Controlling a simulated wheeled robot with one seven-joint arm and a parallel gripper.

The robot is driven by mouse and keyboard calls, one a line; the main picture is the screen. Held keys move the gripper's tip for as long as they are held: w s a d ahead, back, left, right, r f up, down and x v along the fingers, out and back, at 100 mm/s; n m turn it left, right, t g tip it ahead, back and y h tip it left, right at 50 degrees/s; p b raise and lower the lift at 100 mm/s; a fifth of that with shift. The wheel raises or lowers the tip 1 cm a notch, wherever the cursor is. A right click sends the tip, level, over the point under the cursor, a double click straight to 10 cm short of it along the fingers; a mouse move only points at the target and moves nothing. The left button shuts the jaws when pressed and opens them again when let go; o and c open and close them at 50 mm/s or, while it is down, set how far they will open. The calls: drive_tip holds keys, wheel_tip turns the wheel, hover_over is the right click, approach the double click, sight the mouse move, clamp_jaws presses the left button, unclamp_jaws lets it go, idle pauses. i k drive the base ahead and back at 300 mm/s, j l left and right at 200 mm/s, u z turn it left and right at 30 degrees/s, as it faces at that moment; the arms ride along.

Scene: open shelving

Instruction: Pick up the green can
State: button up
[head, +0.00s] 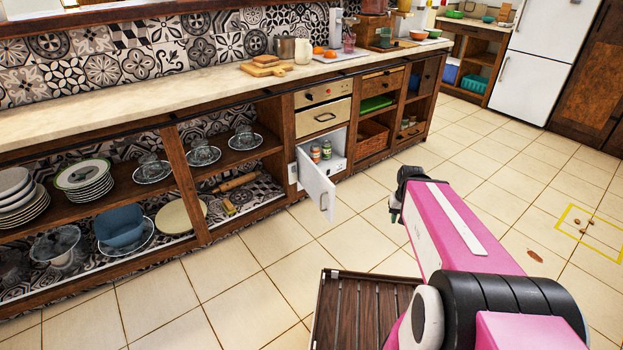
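Two small cans or jars stand side by side inside the open white compartment under the counter, left of centre in the head view. The left one (315,154) looks green with a pale and orange label. The right one (327,150) also has greenish and reddish colours; they are too small for me to tell which is the green can. My pink arm reaches in from the lower right, its far end well to the right of the compartment. My gripper (394,209) shows only as a small dark part there, apart from the cans; its fingers are not clear.
The white compartment's door (317,188) hangs open into the aisle. A slatted brown wooden piece (365,312) is low in front. Plates (84,175) and glass bowls fill the left shelves. The tiled floor (230,270) between is clear.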

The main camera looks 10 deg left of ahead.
sight(326, 145)
drive_tip(key=i+l+z, duration=0.15)
drive_tip(key=i+z, duration=0.2)
drive_tip(key=i+l+z, duration=0.2)
drive_tip(key=i+z, duration=0.15)
drive_tip(key=i, duration=0.15)
drive_tip(key=i+z, duration=0.3)
drive_tip(key=i, duration=0.2)
drive_tip(key=i+z, duration=0.35)
drive_tip(key=i, duration=0.15)
drive_tip(key=i+u, duration=0.7)
drive_tip(key=i+l+u, duration=0.4)
drive_tip(key=i+u, duration=0.15)
drive_tip(key=u, duration=0.2)
drive_tip(key=i+l+u, duration=0.15)
drive_tip(key=u, duration=0.3)
drive_tip(key=i+l+u, duration=0.25)
drive_tip(key=u, duration=0.2)
drive_tip(key=i+l+u, duration=0.15)
drive_tip(key=l+u, duration=0.25)
drive_tip(key=i+l+u, duration=0.25)
drive_tip(key=i+l, duration=0.2)
drive_tip(key=i, duration=0.15)
